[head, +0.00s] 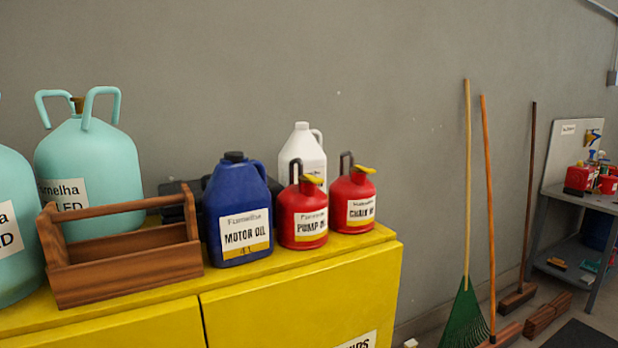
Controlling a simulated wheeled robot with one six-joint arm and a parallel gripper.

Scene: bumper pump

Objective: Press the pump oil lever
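A red can labelled "PUMP OIL" (302,217) stands upright on top of the yellow cabinet (300,301), near its right end. It has a dark curved handle or spout (296,170) and a yellow lever (312,179) on top. A similar red can labelled as chalk (352,203) stands just to its right, also with a yellow lever (365,170). My gripper is not in view.
A blue motor oil jug (238,215) stands close on the left, with a white jug (303,152) behind. A wooden carrier (125,265) and teal tanks (92,165) are farther left. A rake (466,180) and brooms lean right of the cabinet.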

